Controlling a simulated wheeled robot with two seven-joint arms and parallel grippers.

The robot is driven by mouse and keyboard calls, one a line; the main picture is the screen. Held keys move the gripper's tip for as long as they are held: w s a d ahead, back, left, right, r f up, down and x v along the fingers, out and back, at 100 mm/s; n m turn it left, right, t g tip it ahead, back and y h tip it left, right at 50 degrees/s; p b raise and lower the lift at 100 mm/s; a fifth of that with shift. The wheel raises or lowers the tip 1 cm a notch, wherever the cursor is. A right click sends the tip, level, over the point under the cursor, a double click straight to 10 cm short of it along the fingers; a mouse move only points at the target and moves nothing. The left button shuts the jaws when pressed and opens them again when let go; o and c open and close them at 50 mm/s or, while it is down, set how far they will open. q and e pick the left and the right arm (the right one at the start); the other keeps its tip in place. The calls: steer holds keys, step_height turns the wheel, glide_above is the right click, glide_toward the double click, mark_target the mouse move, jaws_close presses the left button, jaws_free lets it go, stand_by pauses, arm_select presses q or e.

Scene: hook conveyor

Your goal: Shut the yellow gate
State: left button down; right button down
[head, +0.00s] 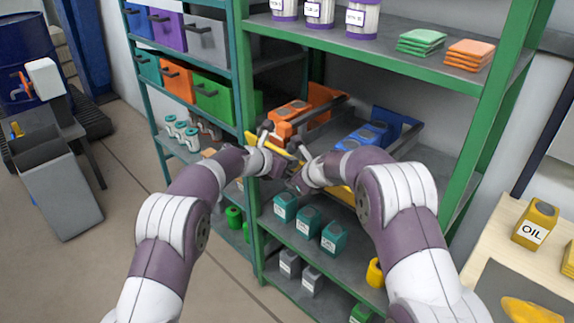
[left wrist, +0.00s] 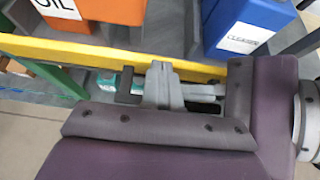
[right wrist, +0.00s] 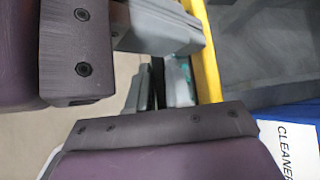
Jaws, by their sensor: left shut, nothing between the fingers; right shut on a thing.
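The yellow gate (head: 345,194) is a bar along the front of the middle shelf. It crosses the left wrist view (left wrist: 60,50) from left to right and stands upright in the right wrist view (right wrist: 207,60). My left gripper (head: 277,143) is shut and empty close against the bar's front side; its grey fingers show in the left wrist view (left wrist: 162,85). My right gripper (head: 296,180) is shut beside it on a part of the gate; its fingers show in the right wrist view (right wrist: 165,85), but the held part is mostly hidden. The two grippers nearly touch.
Behind the bar stand an orange container (head: 290,111) and a blue container (head: 362,133) labelled CLEANER. A green shelf post (head: 250,220) is left of the grippers. Several teal containers (head: 308,221) stand on the shelf below.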

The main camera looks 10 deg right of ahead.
steer(key=shift+s+a+f, duration=0.1)
steer(key=shift+s+f, duration=0.05)
steer(key=shift+f, duration=0.05)
steer(key=c, duration=1.3)
jaws_free()
steer(key=shift+c, duration=0.2)
steer(key=shift+o, duration=1.1)
steer(key=shift+r, duration=0.1)
